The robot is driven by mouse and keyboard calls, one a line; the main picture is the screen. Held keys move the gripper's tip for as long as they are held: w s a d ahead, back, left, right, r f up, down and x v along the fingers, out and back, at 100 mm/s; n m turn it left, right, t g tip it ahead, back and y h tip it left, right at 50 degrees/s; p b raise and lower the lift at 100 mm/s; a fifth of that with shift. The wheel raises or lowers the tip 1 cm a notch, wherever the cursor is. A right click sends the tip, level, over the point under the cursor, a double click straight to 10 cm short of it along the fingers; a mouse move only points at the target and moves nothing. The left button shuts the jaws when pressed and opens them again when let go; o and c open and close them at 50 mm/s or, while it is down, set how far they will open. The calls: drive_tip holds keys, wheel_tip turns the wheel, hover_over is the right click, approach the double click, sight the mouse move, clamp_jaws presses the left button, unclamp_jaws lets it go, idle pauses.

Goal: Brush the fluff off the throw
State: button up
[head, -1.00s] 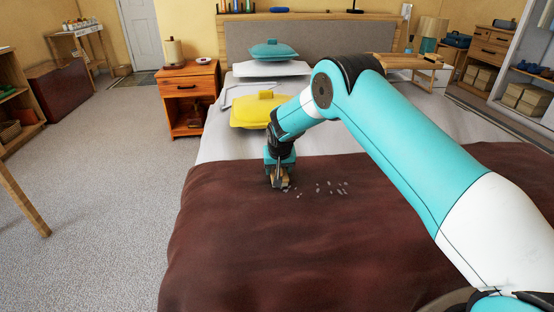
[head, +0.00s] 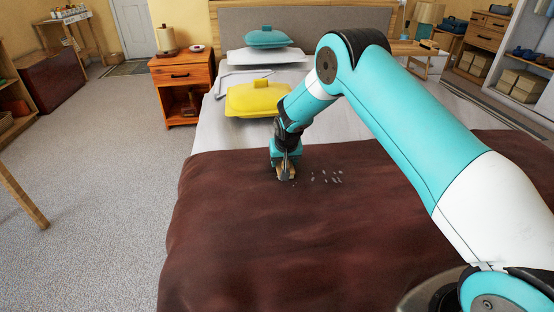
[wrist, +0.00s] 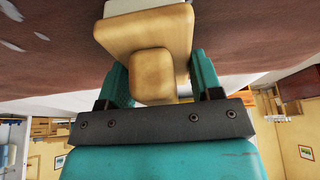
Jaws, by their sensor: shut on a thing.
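The throw (head: 270,245) is a dark brown-red cover over the near part of the bed. Several pale bits of fluff (head: 328,177) lie on it in a loose patch, just right of my gripper; some pale flecks also show at the upper left of the wrist view (wrist: 14,46). My gripper (head: 286,172) points down at the throw near its far edge. It is shut on a wooden brush (wrist: 148,38), whose handle block sits between the teal fingers in the wrist view. The brush's pale underside is at or very near the throw; exact contact is unclear.
A yellow cushion-like item (head: 258,98) lies on the white sheet beyond the throw, with a teal one (head: 268,37) behind it. A wooden nightstand (head: 182,88) stands left of the bed. The near throw is clear.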

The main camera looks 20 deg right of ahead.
drive_tip(key=shift+s+d+p, duration=0.1)
drive_tip(key=shift+s+d, duration=0.6)
drive_tip(key=shift+d, duration=2.75)
drive_tip(key=shift+s+d+p, duration=0.15)
drive_tip(key=shift+s+d, duration=0.55)
drive_tip(key=shift+d, duration=2.7)
drive_tip(key=shift+s+d+p, duration=0.1)
drive_tip(key=shift+s+d, duration=0.6)
drive_tip(key=shift+d, duration=2.75)
drive_tip(key=shift+s, duration=0.1)
drive_tip(key=shift+s+a+p, duration=0.25)
drive_tip(key=shift+s+p, duration=0.4)
drive_tip(key=shift+s, duration=0.35)
drive_tip(key=shift+s+a+p, duration=0.25)
drive_tip(key=shift+s+p, duration=0.15)
drive_tip(key=shift+s, duration=0.7)
drive_tip(key=shift+s+a+p, duration=0.2)
drive_tip(key=shift+s+p, duration=0.2)
drive_tip(key=shift+s, duration=0.7)
drive_tip(key=shift+w+a+b, duration=0.15)
drive_tip(key=shift+w+a, duration=0.65)
drive_tip(key=shift+a, duration=3.15)
drive_tip(key=shift+w+a+b, duration=0.2)
drive_tip(key=shift+w+a, duration=0.6)
drive_tip(key=shift+a, duration=3.1)
drive_tip(key=shift+w+a+b, duration=0.15)
drive_tip(key=shift+w+a, duration=0.65)
drive_tip(key=shift+a, duration=3.15)
